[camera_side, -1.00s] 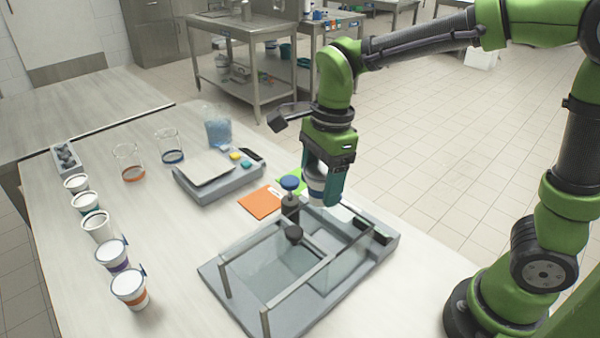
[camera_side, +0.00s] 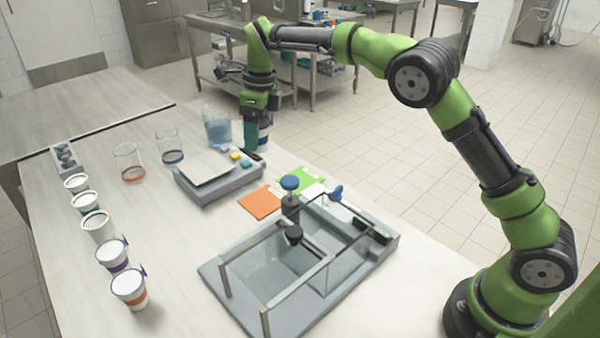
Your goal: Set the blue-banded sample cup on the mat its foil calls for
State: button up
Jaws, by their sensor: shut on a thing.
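My gripper (camera_side: 257,136) is at the back of the table, just right of the blue pitcher and behind the scale. It is shut on a white cup with a blue band (camera_side: 266,131), held upright and largely hidden by the fingers. The foil on this cup cannot be read here. An orange mat (camera_side: 260,203) lies in front of the scale. A green mat (camera_side: 309,178) lies to its right, partly hidden by a blue-topped knob. Both mats carry small white labels, too small to read.
A glass-walled case (camera_side: 300,262) with a blue-topped knob (camera_side: 290,183) stands at front. A scale (camera_side: 220,180) sits behind the orange mat. A pitcher (camera_side: 217,126), two beakers (camera_side: 129,162) and a row of several cups (camera_side: 129,289) stand to the left.

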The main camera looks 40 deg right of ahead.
jog(key=shift+w+d+f+m, duration=0.1)
jog(key=shift+w+f+m, duration=0.1)
jog(key=shift+w, duration=0.2)
jog(key=shift+w+f+m, duration=0.1)
jog(key=shift+w+m, duration=0.1)
jog(key=shift+w, duration=0.2)
notch_tip(320, 180, down, 16)
jog(key=shift+f, duration=0.1)
jog(key=shift+f, duration=0.1)
jog(key=o, duration=1.1)
